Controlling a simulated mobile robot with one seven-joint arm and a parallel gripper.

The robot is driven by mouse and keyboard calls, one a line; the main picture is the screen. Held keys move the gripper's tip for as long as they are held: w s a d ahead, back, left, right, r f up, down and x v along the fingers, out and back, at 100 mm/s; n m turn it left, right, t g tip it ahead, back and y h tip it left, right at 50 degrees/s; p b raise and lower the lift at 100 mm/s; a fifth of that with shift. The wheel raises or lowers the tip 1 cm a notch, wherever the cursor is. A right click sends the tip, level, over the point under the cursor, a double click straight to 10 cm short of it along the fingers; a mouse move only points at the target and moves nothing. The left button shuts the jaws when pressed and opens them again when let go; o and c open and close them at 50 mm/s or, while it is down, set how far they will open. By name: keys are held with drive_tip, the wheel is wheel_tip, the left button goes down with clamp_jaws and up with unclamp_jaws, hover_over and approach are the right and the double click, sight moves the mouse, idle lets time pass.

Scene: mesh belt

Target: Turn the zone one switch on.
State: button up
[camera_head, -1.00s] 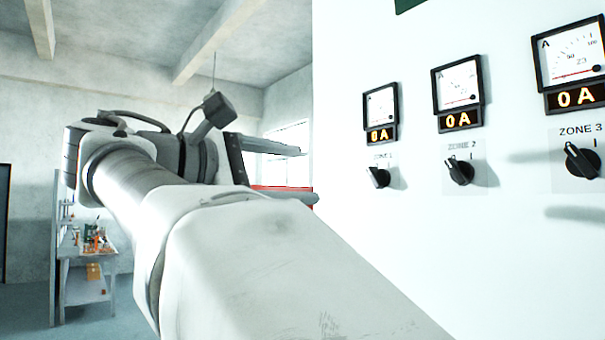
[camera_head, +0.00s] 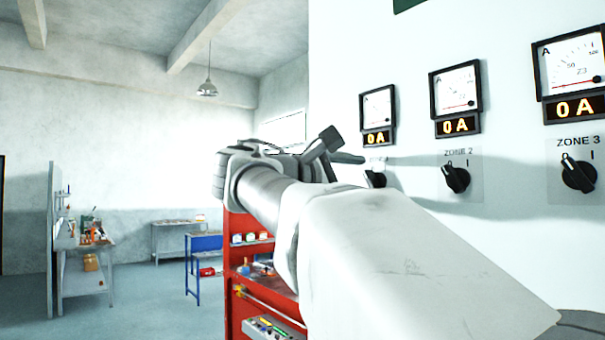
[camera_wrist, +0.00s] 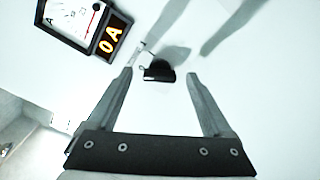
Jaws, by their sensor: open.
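The zone one switch (camera_head: 376,180) is a black rotary knob on the white panel, under the leftmost meter. In the head view my gripper partly covers it and its label. In the wrist view the knob (camera_wrist: 159,71) lies between the tips of my gripper (camera_wrist: 160,75), which is open, with a gap on both sides. I cannot tell how far the tips are from the panel. In the head view my gripper (camera_head: 346,158) is side-on at the panel. The zone one readout (camera_head: 377,138) shows 0 A. The knob's setting is hard to read here.
The zone 2 knob (camera_head: 456,178) and zone 3 knob (camera_head: 578,174) stand to the right on the same panel, each below a meter. A red cart (camera_head: 232,285) stands behind my arm. Workbenches (camera_head: 88,255) stand farther back left, with open floor between.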

drive_tip(key=shift+w+d, duration=0.45)
drive_tip(key=shift+d, duration=0.15)
clamp_jaws()
drive_tip(key=shift+f, duration=0.1)
drive_tip(key=shift+f+m+b, duration=0.2)
drive_tip(key=shift+m+b, duration=4.35)
drive_tip(key=shift+m, duration=1.35)
